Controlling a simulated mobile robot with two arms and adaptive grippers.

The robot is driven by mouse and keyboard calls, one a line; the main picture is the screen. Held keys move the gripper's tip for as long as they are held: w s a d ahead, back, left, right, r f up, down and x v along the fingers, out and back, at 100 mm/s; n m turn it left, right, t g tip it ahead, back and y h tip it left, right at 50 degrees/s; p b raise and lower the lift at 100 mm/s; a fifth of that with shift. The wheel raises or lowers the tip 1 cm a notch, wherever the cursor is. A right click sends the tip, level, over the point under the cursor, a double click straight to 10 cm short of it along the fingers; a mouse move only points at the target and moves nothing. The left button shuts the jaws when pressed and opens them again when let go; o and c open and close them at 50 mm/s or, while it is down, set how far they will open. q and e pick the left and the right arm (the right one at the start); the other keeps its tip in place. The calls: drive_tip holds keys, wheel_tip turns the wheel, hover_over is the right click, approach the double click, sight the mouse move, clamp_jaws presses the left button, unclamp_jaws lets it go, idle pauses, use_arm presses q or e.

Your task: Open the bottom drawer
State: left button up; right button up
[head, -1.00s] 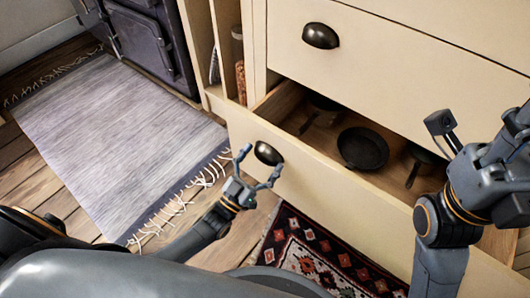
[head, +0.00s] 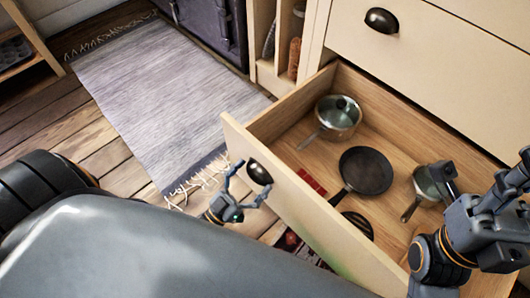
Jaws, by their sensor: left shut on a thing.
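The bottom drawer (head: 318,215) is cream-fronted with a bare wood inside, and it stands pulled well out from the cabinet. Its dark cup handle (head: 259,172) is on the front panel. My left gripper (head: 252,181) is at this handle, its fingers on either side of it, shut on it. My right gripper (head: 497,205) is at the right, above the drawer's right part; its fingers do not show clearly.
In the drawer lie a lidded pot (head: 338,113), a black frying pan (head: 366,171), another pan (head: 428,184) and a red item (head: 312,182). The drawer above (head: 450,62) is shut. A grey fringed rug (head: 165,100) lies on the floor at left.

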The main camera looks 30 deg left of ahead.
use_arm(q)
drive_tip(key=shift+s+a, duration=0.2)
drive_tip(key=shift+s, duration=0.35)
drive_tip(key=shift+s+a, duration=0.2)
drive_tip(key=shift+s, duration=0.3)
drive_tip(key=o, duration=1.4)
drive_tip(key=v, duration=1.2)
drive_tip(key=shift+f, duration=0.1)
